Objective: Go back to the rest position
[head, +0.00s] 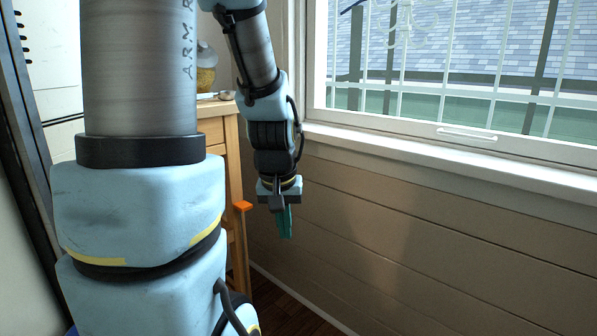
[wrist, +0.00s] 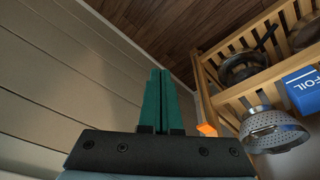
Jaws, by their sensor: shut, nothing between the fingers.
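My gripper (head: 286,222) hangs at the end of my arm, pointing down, in front of the panelled wall under the window in the head view. In the wrist view its two green fingers (wrist: 159,72) lie side by side, shut and empty. The fingers touch nothing that I can see. My large arm links cover the left part of the head view.
A wooden shelf unit (head: 214,108) stands beside my gripper; an orange piece (head: 243,206) sticks out from it. In the wrist view, the shelf holds a metal colander (wrist: 268,125), a pan (wrist: 240,68) and a blue foil box (wrist: 304,90). The window sill (head: 440,155) juts from the wall (head: 400,225).

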